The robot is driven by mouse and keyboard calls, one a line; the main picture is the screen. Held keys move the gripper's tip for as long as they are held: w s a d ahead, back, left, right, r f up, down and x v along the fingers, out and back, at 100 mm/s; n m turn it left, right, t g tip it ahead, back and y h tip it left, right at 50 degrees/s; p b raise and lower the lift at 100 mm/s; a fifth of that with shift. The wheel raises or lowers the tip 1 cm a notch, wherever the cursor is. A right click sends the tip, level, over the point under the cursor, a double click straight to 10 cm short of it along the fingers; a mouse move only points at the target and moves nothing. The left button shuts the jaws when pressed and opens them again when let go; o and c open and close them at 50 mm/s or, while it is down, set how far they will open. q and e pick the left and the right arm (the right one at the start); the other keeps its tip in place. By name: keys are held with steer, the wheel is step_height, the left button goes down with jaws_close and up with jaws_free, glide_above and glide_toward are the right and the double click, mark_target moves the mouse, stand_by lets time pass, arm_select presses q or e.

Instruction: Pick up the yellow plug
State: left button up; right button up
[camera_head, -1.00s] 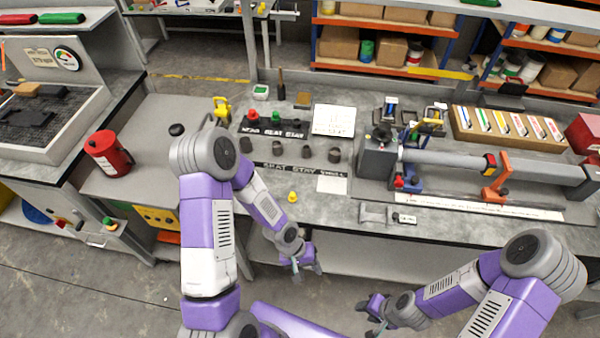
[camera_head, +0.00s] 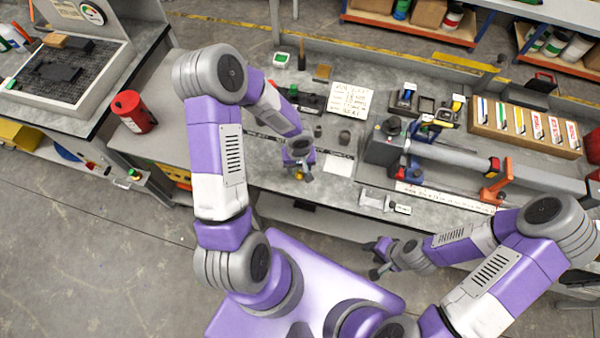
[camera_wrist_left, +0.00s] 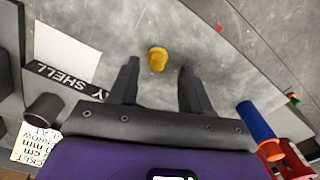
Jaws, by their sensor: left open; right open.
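The yellow plug (camera_wrist_left: 157,58) stands on the grey bench top in the left wrist view. It lies just ahead of my left gripper (camera_wrist_left: 158,75), between the lines of its two open fingers, and nothing is held. In the head view, my left gripper (camera_head: 301,176) hangs over the front part of the bench and largely hides the plug. My right gripper (camera_head: 374,260) is open and empty in front of the bench, well to the right of the left one.
A white card (camera_head: 340,165) and a dark lettered strip (camera_wrist_left: 65,80) lie beside the plug. A dark grey cup (camera_wrist_left: 43,108) stands near the strip. A grey clamp-like device (camera_head: 385,145) is to the right. A red can (camera_head: 133,112) stands at the left.

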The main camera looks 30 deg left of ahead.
mark_target(300, 172)
arm_select(q)
steer(key=shift+w+f, duration=0.15)
steer(key=shift+f, duration=1.8)
steer(key=shift+d, duration=0.1)
steer(key=shift+c, duration=0.3)
jaws_close()
